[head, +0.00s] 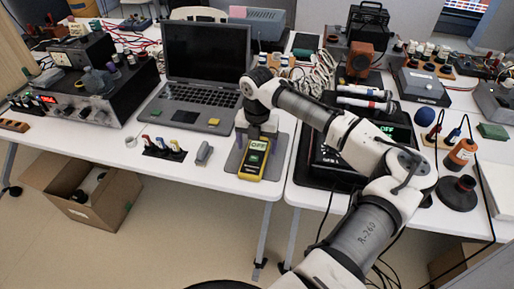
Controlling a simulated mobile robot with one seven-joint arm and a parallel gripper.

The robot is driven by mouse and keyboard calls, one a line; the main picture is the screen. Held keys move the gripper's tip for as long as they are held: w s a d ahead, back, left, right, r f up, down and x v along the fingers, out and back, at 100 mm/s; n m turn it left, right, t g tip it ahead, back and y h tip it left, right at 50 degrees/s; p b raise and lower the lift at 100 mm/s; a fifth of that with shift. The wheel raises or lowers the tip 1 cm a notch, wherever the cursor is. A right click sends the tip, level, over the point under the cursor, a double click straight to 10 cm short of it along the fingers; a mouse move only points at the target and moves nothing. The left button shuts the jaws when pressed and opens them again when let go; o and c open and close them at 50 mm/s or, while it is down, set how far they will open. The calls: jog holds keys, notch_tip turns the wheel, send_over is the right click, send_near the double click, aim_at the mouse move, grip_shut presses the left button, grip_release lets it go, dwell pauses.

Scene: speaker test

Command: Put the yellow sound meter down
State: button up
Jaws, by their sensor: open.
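The yellow sound meter (251,171) lies on a grey mat (280,160) near the front edge of the white table. Its dark face shows a green display reading "OFF". My gripper (259,136) is open and points down at the far end of the meter. The gripper and wrist cover that end, so I cannot tell whether the fingers touch it.
An open laptop (204,95) stands behind and left of the mat. A small grey object (204,153) and a dark holder with coloured plugs (165,151) lie to its left. A black device (322,172) is at right, partly behind my arm. A cardboard box (72,195) sits on the floor.

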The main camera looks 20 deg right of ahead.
aim_at(257, 150)
notch_tip(257, 150, up, 10)
jog(key=b, duration=0.1)
jog(key=shift+r, duration=0.2)
